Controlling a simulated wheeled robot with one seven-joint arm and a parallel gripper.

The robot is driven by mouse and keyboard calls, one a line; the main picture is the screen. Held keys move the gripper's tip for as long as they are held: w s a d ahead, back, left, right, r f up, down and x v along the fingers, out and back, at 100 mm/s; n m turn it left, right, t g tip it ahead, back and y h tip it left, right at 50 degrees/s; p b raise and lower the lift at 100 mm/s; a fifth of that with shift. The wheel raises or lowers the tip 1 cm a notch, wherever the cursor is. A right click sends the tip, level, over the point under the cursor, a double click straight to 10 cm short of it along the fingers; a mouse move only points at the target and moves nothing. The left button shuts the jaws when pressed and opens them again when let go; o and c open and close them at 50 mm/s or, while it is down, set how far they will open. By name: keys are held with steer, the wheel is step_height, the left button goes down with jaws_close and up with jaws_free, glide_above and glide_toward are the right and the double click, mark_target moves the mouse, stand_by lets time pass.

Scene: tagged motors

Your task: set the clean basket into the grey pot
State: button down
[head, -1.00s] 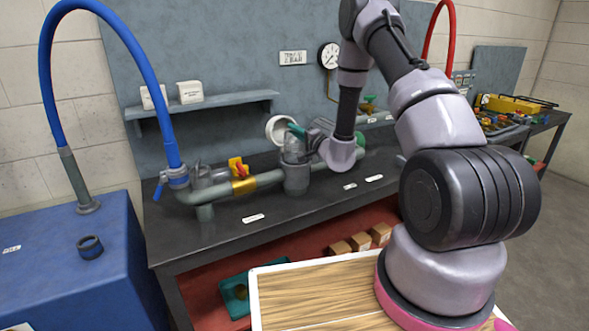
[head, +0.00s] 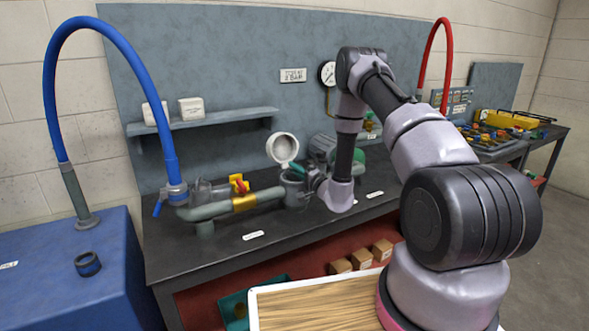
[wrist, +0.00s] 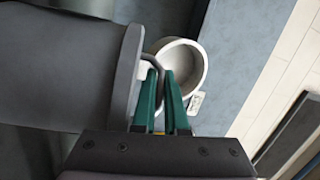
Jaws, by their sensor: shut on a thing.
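The grey pot (head: 294,193) stands on the pipe line on the dark bench, its round white lid (head: 282,149) tipped up behind it. My gripper (head: 296,169) is right over the pot's mouth, its green fingers tilted down to the left. In the wrist view the fingers (wrist: 162,88) are shut close together at a thin dark loop (wrist: 157,66), which looks like the basket's handle. The basket's body cannot be made out; it seems to be down in the pot, but its depth is hidden. The white lid also shows in the wrist view (wrist: 203,72).
A blue hose (head: 137,67) arches at the left. A wall shelf (head: 200,121) is behind. The bench front left is clear apart from a label (head: 253,235).

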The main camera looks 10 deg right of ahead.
steer(key=shift+f, duration=0.2)
steer(key=c, duration=1.2)
jaws_free()
steer(key=shift+c, duration=0.2)
steer(key=shift+r, duration=0.1)
